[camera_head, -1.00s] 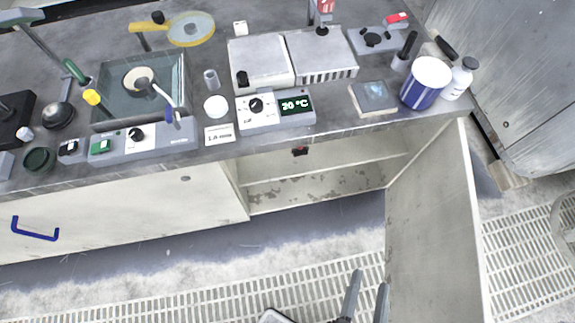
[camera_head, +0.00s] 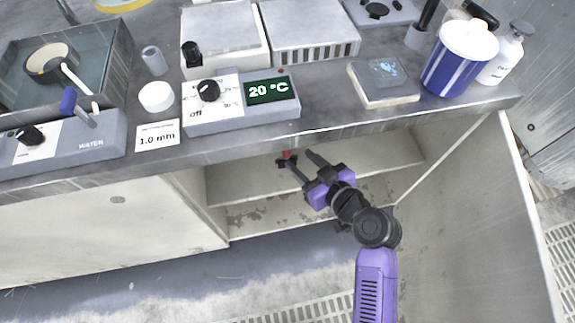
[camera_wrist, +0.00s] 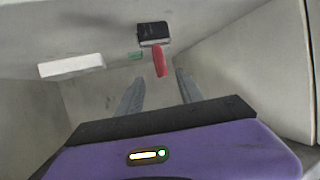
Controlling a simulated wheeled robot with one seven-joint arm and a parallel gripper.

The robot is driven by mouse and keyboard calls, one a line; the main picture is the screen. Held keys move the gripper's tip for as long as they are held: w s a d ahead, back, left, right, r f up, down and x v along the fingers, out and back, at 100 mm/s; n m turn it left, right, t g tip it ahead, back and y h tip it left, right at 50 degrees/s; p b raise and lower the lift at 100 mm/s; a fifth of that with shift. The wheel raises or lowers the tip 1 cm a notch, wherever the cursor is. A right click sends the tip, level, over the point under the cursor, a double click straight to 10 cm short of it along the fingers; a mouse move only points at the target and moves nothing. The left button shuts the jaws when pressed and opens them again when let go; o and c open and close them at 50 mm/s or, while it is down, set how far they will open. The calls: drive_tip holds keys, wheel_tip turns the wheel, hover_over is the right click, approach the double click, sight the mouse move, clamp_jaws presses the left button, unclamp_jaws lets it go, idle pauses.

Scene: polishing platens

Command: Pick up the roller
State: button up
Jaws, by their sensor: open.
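The roller has a dark block-like head and a red handle (camera_wrist: 159,61). In the wrist view it sits ahead of my gripper (camera_wrist: 158,82), with the handle pointing back toward the gap between the fingers. In the head view only a small red part (camera_head: 287,155) shows, just below the worktop's front edge in the open cupboard. My gripper (camera_head: 299,159) reaches into the cupboard opening with its fingers apart and nothing between them. The fingertips appear close to the handle; I cannot tell whether they touch it. The worktop hides the space above the roller.
The cupboard door (camera_head: 462,215) stands open to the right of my arm. A shelf (camera_head: 240,180) lies inside the opening. The worktop above carries a 20 °C control box (camera_head: 225,118), a blue-striped tub (camera_head: 447,75) and a water basin (camera_head: 110,70). A white bar (camera_wrist: 72,66) shows left in the wrist view.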

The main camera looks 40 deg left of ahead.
sight(289, 153)
drive_tip(key=b+x, duration=0.1)
drive_tip(key=x, duration=0.4)
drive_tip(key=b+x, duration=0.1)
drive_tip(key=x, duration=0.2)
drive_tip(key=shift+s+d+f+b, duration=0.1)
drive_tip(key=shift+f+b, duration=0.25)
drive_tip(key=shift+f, duration=0.05)
clamp_jaws()
